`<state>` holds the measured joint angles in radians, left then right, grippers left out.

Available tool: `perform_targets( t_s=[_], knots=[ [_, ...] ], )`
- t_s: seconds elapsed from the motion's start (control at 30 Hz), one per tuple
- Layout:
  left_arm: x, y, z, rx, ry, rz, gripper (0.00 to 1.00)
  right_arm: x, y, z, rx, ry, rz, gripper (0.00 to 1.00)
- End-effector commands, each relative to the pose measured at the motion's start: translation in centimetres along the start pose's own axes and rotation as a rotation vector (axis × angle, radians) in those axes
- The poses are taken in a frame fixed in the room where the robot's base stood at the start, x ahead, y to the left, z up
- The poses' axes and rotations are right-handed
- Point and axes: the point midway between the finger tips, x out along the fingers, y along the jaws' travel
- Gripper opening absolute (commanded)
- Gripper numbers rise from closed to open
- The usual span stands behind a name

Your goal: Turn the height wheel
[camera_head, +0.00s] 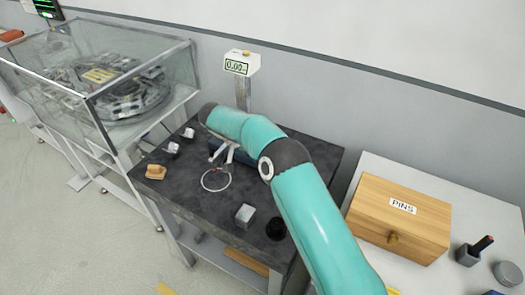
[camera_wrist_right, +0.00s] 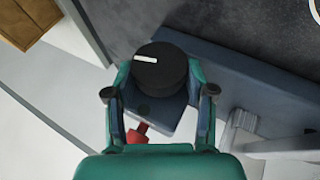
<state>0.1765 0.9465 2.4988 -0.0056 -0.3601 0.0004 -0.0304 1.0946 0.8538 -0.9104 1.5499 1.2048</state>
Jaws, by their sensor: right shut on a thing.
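The height wheel (camera_wrist_right: 160,72) is a black round knob with a white mark on top, seen in the right wrist view. It sits on a blue-grey block with a red part (camera_wrist_right: 138,133) below. My right gripper (camera_wrist_right: 160,85) has a finger on each side of the wheel and is shut on it. In the head view my right arm hides the wheel and this gripper. The height gauge's display (camera_head: 237,67) reads 0.00 on top of its column (camera_head: 243,92). My left gripper is not in view.
The dark table (camera_head: 190,197) holds a ring (camera_head: 216,179), a metal cube (camera_head: 245,214), a black round piece (camera_head: 276,229) and a wooden piece (camera_head: 156,172). A glass case (camera_head: 150,65) stands left, a wooden PINS box (camera_head: 400,215) right. A wall is close behind.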

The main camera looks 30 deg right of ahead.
Motion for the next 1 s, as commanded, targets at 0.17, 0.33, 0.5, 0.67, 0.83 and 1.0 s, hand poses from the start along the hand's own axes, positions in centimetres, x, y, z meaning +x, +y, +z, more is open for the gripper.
perform_targets(
  t_s=[0.17, 0.33, 0.5, 0.67, 0.83, 1.0],
  knots=[
    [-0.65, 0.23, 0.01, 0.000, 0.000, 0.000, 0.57, -0.26, -0.13, -0.21, -0.013, 0.007, 0.026, 0.19],
    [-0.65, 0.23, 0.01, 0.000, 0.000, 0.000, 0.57, -0.23, -0.17, -0.24, -0.015, 0.008, 0.032, 0.19],
    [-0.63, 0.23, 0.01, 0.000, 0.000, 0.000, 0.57, -0.23, -0.17, -0.25, -0.015, 0.009, 0.031, 0.19],
    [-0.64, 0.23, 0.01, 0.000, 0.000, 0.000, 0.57, -0.22, -0.15, -0.23, -0.015, 0.008, 0.032, 0.69],
    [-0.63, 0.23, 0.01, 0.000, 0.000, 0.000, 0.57, -0.14, -0.15, -0.15, -0.015, 0.005, 0.034, 0.79],
    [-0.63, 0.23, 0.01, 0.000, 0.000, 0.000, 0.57, -0.09, -0.14, -0.10, -0.016, 0.004, 0.035, 0.79]
  ],
)
